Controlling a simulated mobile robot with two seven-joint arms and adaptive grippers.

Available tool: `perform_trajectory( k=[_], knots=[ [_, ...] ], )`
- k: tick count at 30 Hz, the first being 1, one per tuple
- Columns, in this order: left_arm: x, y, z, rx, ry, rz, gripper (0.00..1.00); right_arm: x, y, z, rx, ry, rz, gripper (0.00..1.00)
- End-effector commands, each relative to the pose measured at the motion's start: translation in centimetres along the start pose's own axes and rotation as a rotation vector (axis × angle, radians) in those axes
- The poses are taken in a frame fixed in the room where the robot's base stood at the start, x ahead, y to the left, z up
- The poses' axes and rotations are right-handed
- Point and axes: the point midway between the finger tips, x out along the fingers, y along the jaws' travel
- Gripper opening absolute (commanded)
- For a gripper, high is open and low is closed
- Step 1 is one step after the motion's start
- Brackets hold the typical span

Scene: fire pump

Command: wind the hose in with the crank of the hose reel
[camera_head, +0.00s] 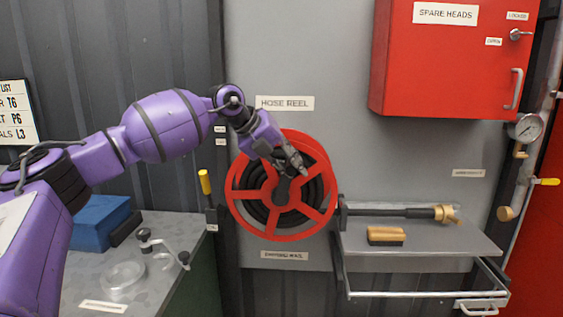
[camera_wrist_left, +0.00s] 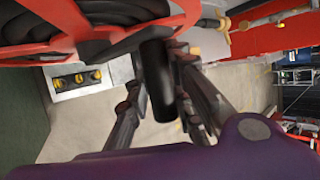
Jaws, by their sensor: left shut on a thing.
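The red hose reel (camera_head: 240,208) is mounted on the grey wall panel, with black hose (camera_head: 262,212) coiled behind its spokes. My left gripper (camera_head: 295,168) is in front of the reel, right of and above its hub. In the left wrist view, the gripper (camera_wrist_left: 160,95) is shut on the black crank handle (camera_wrist_left: 157,75), one finger on each side. The reel's red rim (camera_wrist_left: 120,30) fills the top of that view. The crank arm is mostly hidden behind the gripper in the head view. My right gripper is not in view.
A red cabinet (camera_head: 450,80) hangs above. At the left, a bench (camera_head: 180,230) carries a blue box (camera_head: 98,222) and a clear dish (camera_head: 123,278). A yellow-handled lever (camera_head: 205,183) stands beside the reel.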

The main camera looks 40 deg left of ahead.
Motion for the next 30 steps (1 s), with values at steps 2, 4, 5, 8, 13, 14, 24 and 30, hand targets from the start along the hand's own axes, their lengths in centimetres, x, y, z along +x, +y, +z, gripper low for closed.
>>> perform_trajectory(
  k=[2,4,5,8,13,14,24,30],
  knots=[
    [-0.3,-1.2,0.1,0.018,-0.007,0.034,0.00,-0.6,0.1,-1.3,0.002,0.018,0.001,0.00],
    [0.1,-1.4,-0.1,0.031,-0.007,0.070,0.00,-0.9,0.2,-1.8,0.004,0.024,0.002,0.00],
    [0.3,-1.5,-0.1,0.037,-0.007,0.084,0.00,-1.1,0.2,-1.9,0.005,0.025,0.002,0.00],
    [0.7,-1.6,-0.3,0.051,-0.007,0.122,0.00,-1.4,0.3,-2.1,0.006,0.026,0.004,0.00],
    [1.4,-1.5,-0.5,0.065,-0.006,0.164,0.00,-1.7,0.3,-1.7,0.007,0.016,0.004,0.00],
    [1.4,-1.5,-0.5,0.066,-0.006,0.168,0.00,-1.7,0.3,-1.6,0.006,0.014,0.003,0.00],
    [1.8,-1.3,-0.6,0.071,-0.005,0.183,0.00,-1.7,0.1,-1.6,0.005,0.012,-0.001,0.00],
    [1.9,-1.2,-0.6,0.071,-0.004,0.183,0.28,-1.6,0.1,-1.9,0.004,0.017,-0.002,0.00]
  ],
)
